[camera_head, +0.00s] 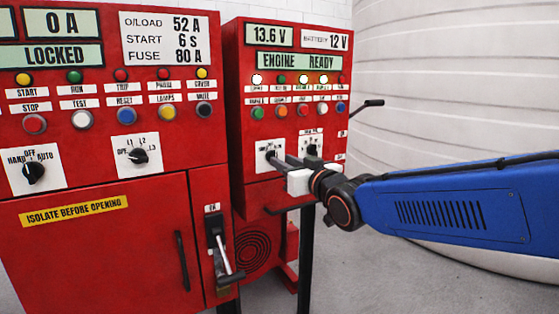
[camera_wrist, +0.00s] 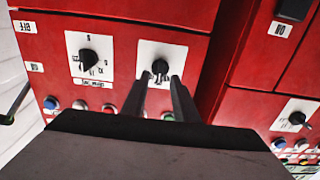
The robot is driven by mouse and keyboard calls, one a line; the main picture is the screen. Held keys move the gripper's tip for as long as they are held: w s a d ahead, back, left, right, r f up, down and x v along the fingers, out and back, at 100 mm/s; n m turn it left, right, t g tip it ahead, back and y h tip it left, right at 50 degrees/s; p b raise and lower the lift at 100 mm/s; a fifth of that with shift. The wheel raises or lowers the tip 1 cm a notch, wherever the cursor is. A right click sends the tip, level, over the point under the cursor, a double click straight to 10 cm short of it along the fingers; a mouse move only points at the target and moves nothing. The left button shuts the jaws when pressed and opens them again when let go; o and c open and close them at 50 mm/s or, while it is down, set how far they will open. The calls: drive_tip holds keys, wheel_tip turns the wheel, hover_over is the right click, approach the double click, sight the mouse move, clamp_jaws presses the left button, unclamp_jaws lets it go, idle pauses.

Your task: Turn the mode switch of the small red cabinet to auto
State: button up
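The small red cabinet (camera_head: 300,200) stands right of the large one in the head view. Its front has two black rotary knobs on white plates. My gripper (camera_head: 281,161) reaches the left knob (camera_head: 270,154), partly hiding its plate. In the wrist view, which is upside down, this knob (camera_wrist: 160,67) lies between the tips of my gripper's two dark fingers (camera_wrist: 161,78). The fingers are apart, one on each side; contact cannot be told. The plate's lettering and the knob's setting are not clear. The other knob (camera_head: 312,151) also shows in the wrist view (camera_wrist: 88,60).
Buttons and lit lamps (camera_head: 290,80) sit above the knobs. The large red cabinet (camera_head: 110,190) stands close on the left, with a lever handle (camera_head: 218,245) near the gap. A dark lever (camera_head: 367,103) sticks out at the right. A pale tank (camera_head: 450,90) stands behind.

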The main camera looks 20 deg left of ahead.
drive_tip(key=shift+x, duration=1.65)
drive_tip(key=shift+c, duration=0.4)
clamp_jaws()
drive_tip(key=shift+w+d+f+m, duration=0.1)
drive_tip(key=shift+d+m, duration=0.05)
drive_tip(key=shift+m, duration=4.35)
